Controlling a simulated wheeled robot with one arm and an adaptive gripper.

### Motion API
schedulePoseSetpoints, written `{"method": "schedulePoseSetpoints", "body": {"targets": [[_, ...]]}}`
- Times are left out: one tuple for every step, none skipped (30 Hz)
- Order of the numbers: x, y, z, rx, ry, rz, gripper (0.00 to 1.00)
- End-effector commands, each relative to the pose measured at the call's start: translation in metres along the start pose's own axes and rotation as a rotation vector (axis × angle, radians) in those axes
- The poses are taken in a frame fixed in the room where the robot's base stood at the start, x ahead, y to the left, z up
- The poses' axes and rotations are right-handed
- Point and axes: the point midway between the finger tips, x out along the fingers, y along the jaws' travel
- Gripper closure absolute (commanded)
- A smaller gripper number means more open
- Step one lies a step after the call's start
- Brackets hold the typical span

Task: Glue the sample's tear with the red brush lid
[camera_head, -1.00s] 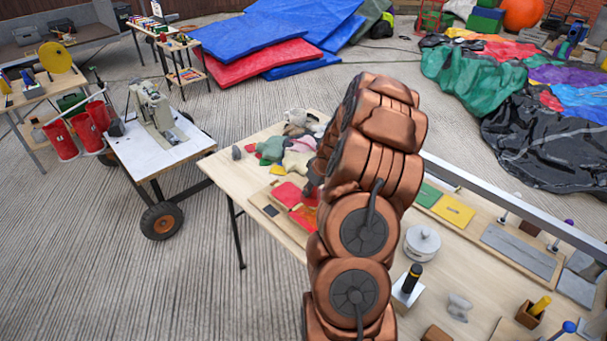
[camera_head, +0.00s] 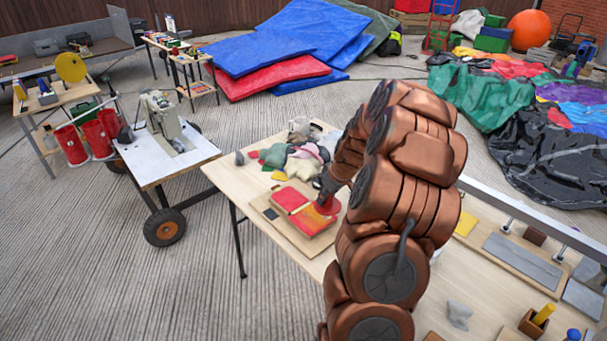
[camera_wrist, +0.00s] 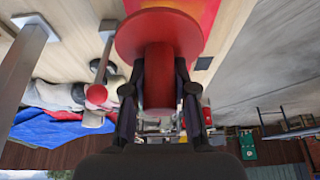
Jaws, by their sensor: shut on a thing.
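The red brush lid (camera_wrist: 159,36) fills the top middle of the wrist view, with a wide round disc and a thick red stem. My gripper (camera_wrist: 160,88) is shut on that stem, one dark finger on each side. In the head view the lid's red disc (camera_head: 329,206) is under my gripper (camera_head: 327,187), over the right part of the sample. The sample (camera_head: 290,199) is a red and orange-yellow sheet on a wooden board (camera_head: 283,232). The tear and the brush tip cannot be made out, and contact with the sample cannot be told.
Crumpled cloth pieces (camera_head: 303,163) lie behind the sample, with a yellow swatch (camera_head: 279,176) nearby. My arm covers the middle of the table. A grey stone-like lump (camera_head: 459,314) and a wooden holder (camera_head: 535,321) stand at the front right. A sewing-machine cart (camera_head: 160,150) stands left.

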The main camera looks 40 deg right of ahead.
Motion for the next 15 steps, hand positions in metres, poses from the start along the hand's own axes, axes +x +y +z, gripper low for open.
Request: {"method": "schedulePoseSetpoints", "body": {"targets": [[-0.004, 0.0, -0.003, -0.002, 0.002, 0.002, 1.0], [-0.007, 0.0, -0.004, -0.002, 0.003, 0.003, 1.0], [-0.01, 0.0, -0.006, -0.003, 0.003, 0.003, 1.0], [-0.012, 0.0, -0.007, -0.004, 0.003, 0.003, 1.0], [-0.015, 0.0, -0.008, -0.004, 0.004, 0.003, 1.0], [-0.018, -0.001, -0.01, -0.005, 0.003, 0.003, 1.0], [-0.02, -0.001, -0.011, -0.005, 0.003, 0.002, 1.0], [-0.023, -0.001, -0.012, -0.005, 0.002, 0.001, 1.0], [-0.026, -0.001, -0.013, -0.005, 0.001, 0.001, 1.0], [-0.029, -0.001, -0.014, -0.005, 0.001, 0.001, 1.0], [-0.031, -0.001, -0.015, -0.005, 0.002, 0.001, 1.0], [-0.034, 0.0, -0.017, -0.005, 0.002, 0.002, 1.0], [-0.037, 0.0, -0.018, -0.005, 0.003, 0.003, 1.0], [-0.039, 0.0, -0.019, -0.006, 0.003, 0.003, 1.0], [-0.042, 0.0, -0.021, -0.006, 0.003, 0.003, 1.0]]}}
